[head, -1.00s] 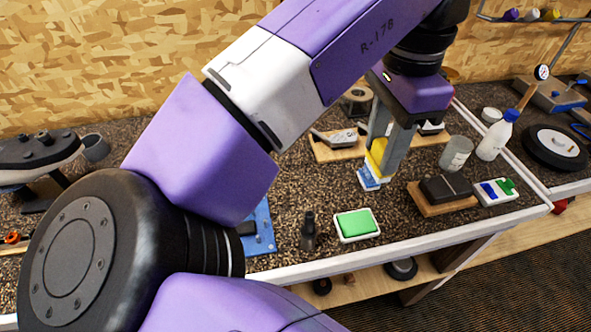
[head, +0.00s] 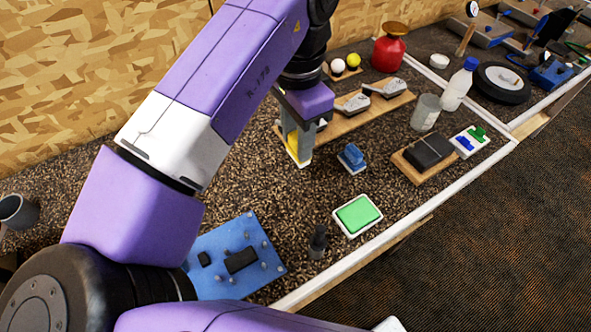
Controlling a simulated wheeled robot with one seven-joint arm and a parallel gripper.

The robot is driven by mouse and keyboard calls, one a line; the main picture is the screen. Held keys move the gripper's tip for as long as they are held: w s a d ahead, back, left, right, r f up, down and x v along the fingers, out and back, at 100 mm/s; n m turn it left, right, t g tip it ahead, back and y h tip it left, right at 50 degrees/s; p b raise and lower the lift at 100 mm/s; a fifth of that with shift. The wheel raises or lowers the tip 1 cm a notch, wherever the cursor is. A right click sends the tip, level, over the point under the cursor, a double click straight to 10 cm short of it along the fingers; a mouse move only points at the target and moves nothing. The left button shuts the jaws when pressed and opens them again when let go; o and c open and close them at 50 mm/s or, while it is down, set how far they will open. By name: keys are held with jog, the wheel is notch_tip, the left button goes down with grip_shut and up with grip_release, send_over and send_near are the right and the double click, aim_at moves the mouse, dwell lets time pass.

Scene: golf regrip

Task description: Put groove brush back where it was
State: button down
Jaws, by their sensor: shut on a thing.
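My gripper (head: 297,157) is shut on a small yellow thing, which I take to be the groove brush (head: 294,144). The fingers cover much of it, and its bristles cannot be made out. The gripper points down over the dark speckled bench top (head: 240,185), near the left end of a long wooden board (head: 340,121). I cannot tell whether the yellow thing touches the bench or the board. A blue block with a pale base (head: 351,158) stands on the bench to the right of the gripper, apart from it.
A green pad in a white tray (head: 357,215) and a dark upright bottle (head: 318,242) are near the front edge. A blue plate (head: 235,258) lies at front left. A dark block on wood (head: 428,152), a grey cup (head: 426,112) and a white bottle (head: 459,84) stand right.

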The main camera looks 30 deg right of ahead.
notch_tip(320, 180, down, 11)
jog(key=shift+r, duration=0.15)
dwell(0.4)
jog(key=c, duration=0.9)
grip_release()
jog(key=shift+c, duration=0.2)
notch_tip(320, 180, up, 12)
jog(key=shift+r+b, duration=0.1)
jog(key=shift+b, duration=0.2)
